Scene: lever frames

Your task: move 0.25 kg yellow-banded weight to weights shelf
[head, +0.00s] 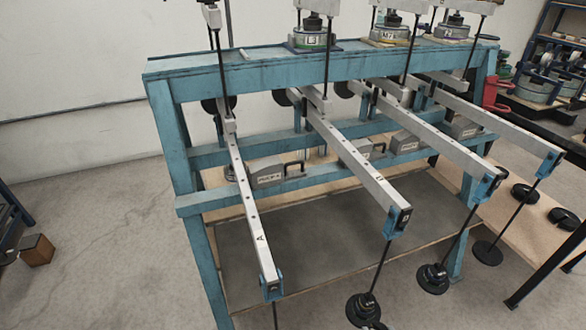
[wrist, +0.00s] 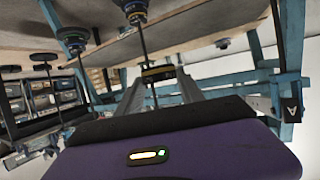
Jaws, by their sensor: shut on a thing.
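My gripper (wrist: 160,78) shows in the wrist view, its two grey fingers reaching away past the purple wrist body. It is shut on a small dark weight with a yellowish band (wrist: 158,73), seen partly between the fingertips. A thin hanger rod stands close to it in the picture; I cannot tell whether they touch. The gripper and held weight are not visible in the head view. A dark blue rack (head: 546,42) with loaded shelves stands at the upper right of the head view; I cannot tell whether it is the weights shelf.
A blue lever frame (head: 250,68) fills the head view. Its long grey levers (head: 350,160) jut forward, with rods and dark hanger weights (head: 432,278) below their ends. Black discs (head: 525,193) lie at the right. Open floor (head: 90,220) is at the left.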

